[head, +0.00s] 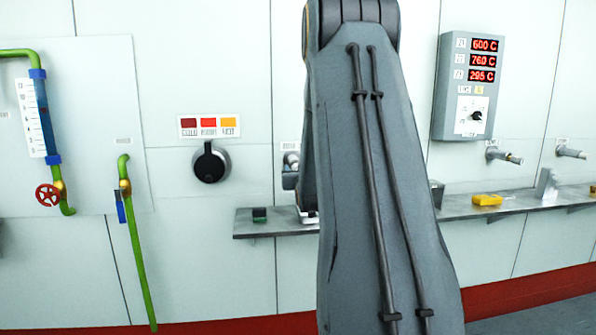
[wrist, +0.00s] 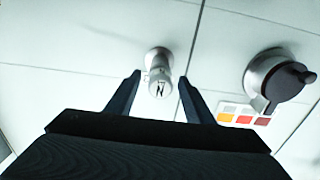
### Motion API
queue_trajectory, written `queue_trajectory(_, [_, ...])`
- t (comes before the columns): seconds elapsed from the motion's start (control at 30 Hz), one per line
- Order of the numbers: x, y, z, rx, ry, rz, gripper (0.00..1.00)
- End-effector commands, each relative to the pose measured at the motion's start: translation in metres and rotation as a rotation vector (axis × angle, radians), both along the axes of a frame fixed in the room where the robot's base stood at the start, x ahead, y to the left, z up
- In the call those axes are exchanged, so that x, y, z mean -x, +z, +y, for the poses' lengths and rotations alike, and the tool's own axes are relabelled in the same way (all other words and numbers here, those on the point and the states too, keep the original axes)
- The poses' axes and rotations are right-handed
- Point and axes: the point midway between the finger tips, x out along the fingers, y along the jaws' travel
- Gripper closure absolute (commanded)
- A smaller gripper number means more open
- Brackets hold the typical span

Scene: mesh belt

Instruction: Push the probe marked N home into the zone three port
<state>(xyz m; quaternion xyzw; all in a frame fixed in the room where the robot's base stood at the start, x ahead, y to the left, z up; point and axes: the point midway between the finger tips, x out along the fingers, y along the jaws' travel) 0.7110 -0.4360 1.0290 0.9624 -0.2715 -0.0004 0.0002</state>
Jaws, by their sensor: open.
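The probe marked N (wrist: 159,84) is a pale cylinder with a dark N on its end face. In the wrist view it sticks out of a round fitting (wrist: 158,56) on the white wall. How deep it sits cannot be told. My gripper (wrist: 160,78) is open, with its two dark fingers on either side of the probe and visible gaps between. In the head view my arm covers most of this area. A pale fitting (head: 291,159) on the wall shows just left of the arm. No zone number is readable.
A round dark-handled fitting (wrist: 283,79) is beside the probe; it also shows in the head view (head: 210,163). A metal shelf (head: 520,203) carries a yellow block (head: 487,200) and a grey bracket (head: 547,185). Two more wall probes (head: 504,156) (head: 571,152) stick out above it. A display box (head: 470,86) hangs above.

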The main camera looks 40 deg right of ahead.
Motion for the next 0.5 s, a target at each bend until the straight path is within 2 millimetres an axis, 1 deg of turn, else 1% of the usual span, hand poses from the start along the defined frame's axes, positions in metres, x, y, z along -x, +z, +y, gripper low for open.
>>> queue_trajectory(0.07, [0.003, 0.000, 0.002, 0.000, 0.000, 0.000, 0.52])
queue_trajectory(0.17, [0.012, 0.001, 0.007, 0.000, -0.001, 0.000, 0.52])
queue_trajectory(0.4, [0.046, 0.000, 0.028, 0.000, 0.000, 0.000, 0.52])
queue_trajectory(0.5, [0.057, 0.001, 0.035, 0.001, 0.000, -0.001, 0.52])
